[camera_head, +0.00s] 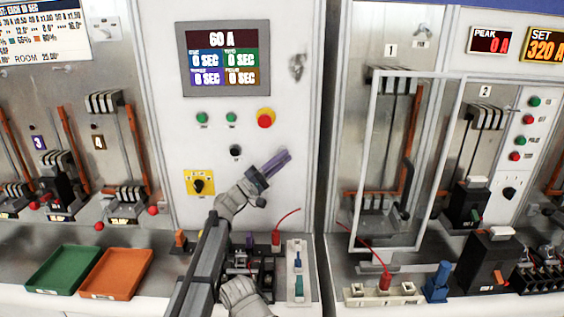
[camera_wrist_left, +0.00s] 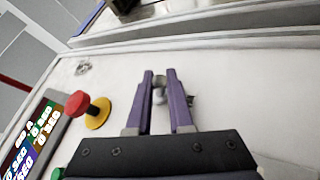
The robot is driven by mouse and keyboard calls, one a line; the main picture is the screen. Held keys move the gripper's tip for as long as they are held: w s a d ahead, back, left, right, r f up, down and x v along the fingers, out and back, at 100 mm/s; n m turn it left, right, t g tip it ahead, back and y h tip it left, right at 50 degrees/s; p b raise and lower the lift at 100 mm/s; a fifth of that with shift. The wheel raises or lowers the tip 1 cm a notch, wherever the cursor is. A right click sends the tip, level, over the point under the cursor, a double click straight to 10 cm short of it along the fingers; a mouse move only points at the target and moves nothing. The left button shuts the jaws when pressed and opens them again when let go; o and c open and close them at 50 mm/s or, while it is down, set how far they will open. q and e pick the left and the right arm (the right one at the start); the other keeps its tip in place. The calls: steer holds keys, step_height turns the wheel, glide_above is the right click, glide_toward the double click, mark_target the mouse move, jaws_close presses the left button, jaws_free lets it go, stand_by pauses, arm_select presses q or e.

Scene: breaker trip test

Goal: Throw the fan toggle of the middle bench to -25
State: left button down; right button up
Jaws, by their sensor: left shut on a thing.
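My left gripper (camera_head: 284,156) reaches up to the white panel of the middle bench (camera_head: 225,145), right of and below the red stop button. In the left wrist view my left gripper (camera_wrist_left: 161,80) has its two purple fingers shut on a small metallic toggle (camera_wrist_left: 159,94) standing out of the white panel. It appears to be the fan toggle; no label or scale beside it can be read. In the head view the gripper hides this toggle. My right gripper is not in view.
The red stop button (camera_head: 265,118) on its yellow base is near the gripper. A display (camera_head: 223,58) reads 60 A. A silver fitting (camera_head: 297,66) is higher on the panel. Green (camera_head: 64,268) and orange (camera_head: 115,273) trays lie left. A wire-like frame (camera_head: 368,150) stands right.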

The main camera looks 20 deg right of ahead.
arm_select(q)
steer(key=c, duration=1.1)
jaws_free()
steer(key=shift+a+f, duration=0.1)
steer(key=b+v, duration=0.4)
steer(key=v, duration=0.3)
steer(key=shift+a+f, duration=0.1)
steer(key=shift+a, duration=0.2)
